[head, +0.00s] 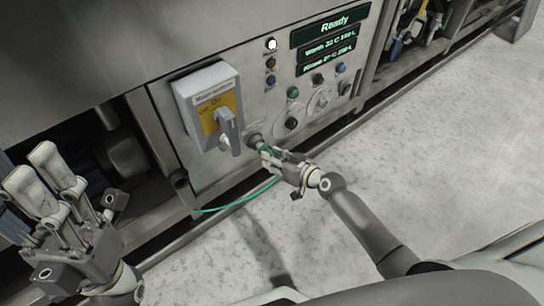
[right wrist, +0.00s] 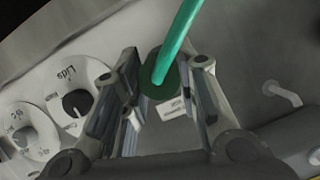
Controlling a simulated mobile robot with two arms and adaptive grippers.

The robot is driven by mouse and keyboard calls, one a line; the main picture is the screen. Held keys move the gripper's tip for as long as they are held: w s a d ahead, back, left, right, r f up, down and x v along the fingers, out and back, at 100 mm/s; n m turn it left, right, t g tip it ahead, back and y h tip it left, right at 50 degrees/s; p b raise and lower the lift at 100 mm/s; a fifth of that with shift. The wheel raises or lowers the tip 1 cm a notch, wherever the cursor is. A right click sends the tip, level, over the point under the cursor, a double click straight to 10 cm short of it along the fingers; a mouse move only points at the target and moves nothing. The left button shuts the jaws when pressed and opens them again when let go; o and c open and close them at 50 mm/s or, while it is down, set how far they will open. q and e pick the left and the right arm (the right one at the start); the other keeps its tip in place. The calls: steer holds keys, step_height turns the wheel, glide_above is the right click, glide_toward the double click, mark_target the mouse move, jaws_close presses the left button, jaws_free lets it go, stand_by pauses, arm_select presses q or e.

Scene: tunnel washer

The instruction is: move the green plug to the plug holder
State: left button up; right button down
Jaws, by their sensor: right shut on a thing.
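My right gripper (head: 268,156) is shut on the green plug at the front panel, just right of a grey round socket (head: 254,140). In the right wrist view the plug (right wrist: 158,88) shows as a dark green disc between the fingers, with its green cable (right wrist: 180,38) coming towards the camera. I cannot tell whether the plug sits in the socket. The cable (head: 235,204) hangs below the gripper and runs left. A small grey peg (right wrist: 284,94), possibly the plug holder, sticks out of the panel on the right. My left gripper (head: 40,168) is open and empty at the far left.
A grey and yellow main switch box (head: 208,100) with a handle juts out left of the right gripper. Knobs, buttons and a display (head: 328,45) reading Ready are on the panel (head: 262,108). An open bay lies on the left. The floor (head: 440,140) at right is clear.

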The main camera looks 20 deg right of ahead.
steer(key=shift+s+d, duration=0.2)
steer(key=shift+s, duration=0.35)
steer(key=shift+s+d, duration=0.15)
steer(key=shift+s, duration=0.35)
steer(key=shift+s, duration=0.15)
steer(key=shift+s+d, duration=0.2)
steer(key=shift+s, duration=0.25)
steer(key=shift+s, duration=0.15)
stand_by(0.6)
